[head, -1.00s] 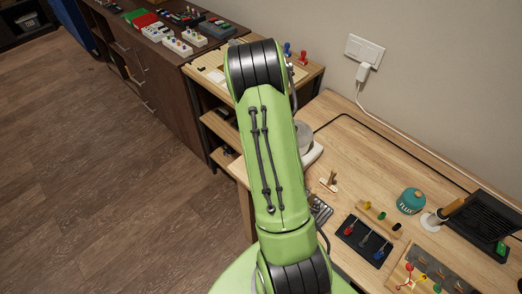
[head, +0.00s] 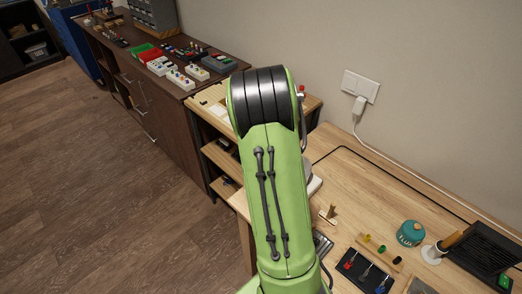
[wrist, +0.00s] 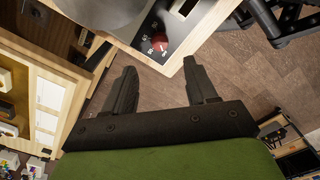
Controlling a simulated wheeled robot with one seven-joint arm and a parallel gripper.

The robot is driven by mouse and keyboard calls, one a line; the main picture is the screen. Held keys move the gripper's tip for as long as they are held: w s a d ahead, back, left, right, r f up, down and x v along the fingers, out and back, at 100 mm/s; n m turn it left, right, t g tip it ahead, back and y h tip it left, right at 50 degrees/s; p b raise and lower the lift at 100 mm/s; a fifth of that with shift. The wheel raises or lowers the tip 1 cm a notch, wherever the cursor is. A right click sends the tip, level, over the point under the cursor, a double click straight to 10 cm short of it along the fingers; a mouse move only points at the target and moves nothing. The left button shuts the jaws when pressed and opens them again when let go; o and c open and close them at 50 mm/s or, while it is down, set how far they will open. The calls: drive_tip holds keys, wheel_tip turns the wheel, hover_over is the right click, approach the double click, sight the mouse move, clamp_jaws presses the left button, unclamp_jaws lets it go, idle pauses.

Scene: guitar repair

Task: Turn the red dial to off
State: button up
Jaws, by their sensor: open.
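The red dial (wrist: 159,44) shows in the wrist view on a dark panel with white markings, beside a large grey round part (wrist: 105,8). My gripper (wrist: 161,66) is open and empty, its two black fingers apart. In the picture the dial lies just above the gap between the fingertips, and no contact shows. Which setting the dial points to is too small to tell. In the head view my green arm hides the gripper and the dial; only a white edge of a device (head: 314,187) shows beside the arm.
The wooden bench (head: 350,175) holds a teal flux tin (head: 411,233), a soldering iron stand (head: 431,254) and a black tray of tools (head: 365,270). A dark cabinet (head: 125,65) with several small boxes stands at the back left. The wood floor (head: 100,200) is clear.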

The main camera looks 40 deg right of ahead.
wheel_tip(320, 180, up, 6)
drive_tip(key=shift+r+p, duration=0.2)
drive_tip(key=shift+p, duration=0.25)
drive_tip(key=shift+a, duration=0.1)
drive_tip(key=s+a+r+m+t, duration=0.2)
drive_tip(key=s+a+r+m, duration=0.15)
drive_tip(key=a+r, duration=0.75)
drive_tip(key=s+a+r+m+t, duration=0.1)
drive_tip(key=s+a+m+t, duration=0.2)
drive_tip(key=s+a, duration=0.9)
drive_tip(key=m, duration=0.3)
drive_tip(key=shift+r+t, duration=0.3)
